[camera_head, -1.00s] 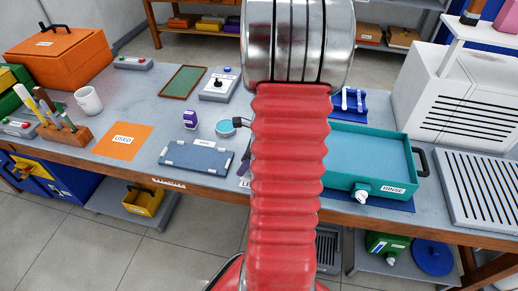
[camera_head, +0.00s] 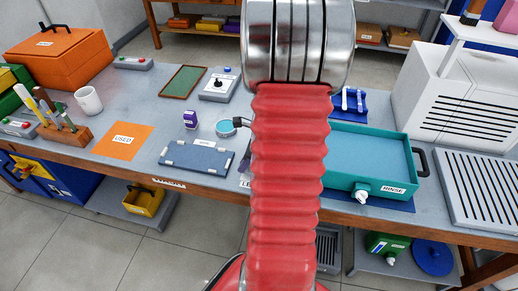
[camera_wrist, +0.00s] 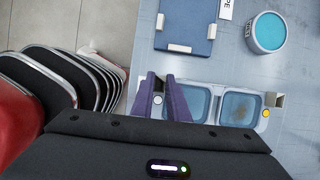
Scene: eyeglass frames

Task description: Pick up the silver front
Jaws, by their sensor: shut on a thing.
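The silver front (camera_wrist: 214,104) shows in the wrist view just above my dark gripper body. It has a pale rim, two blue-tinted lens openings and a dot near each end, white at left and yellow at right. The right lens bears a brown smudge. My gripper (camera_wrist: 163,97) has two purple fingers and is shut on the left end of the front. The left finger pair covers part of the left lens. I cannot tell whether the front touches the bench. In the head view my red arm hides the gripper and the front.
A blue-grey mat (camera_head: 197,159) lies left of my arm, with a small round cyan-topped dish (camera_head: 226,128) behind it. An orange USED sheet (camera_head: 122,141) lies farther left. A teal RINSE tray (camera_head: 372,150) stands right of my arm. Grey bench shows between these.

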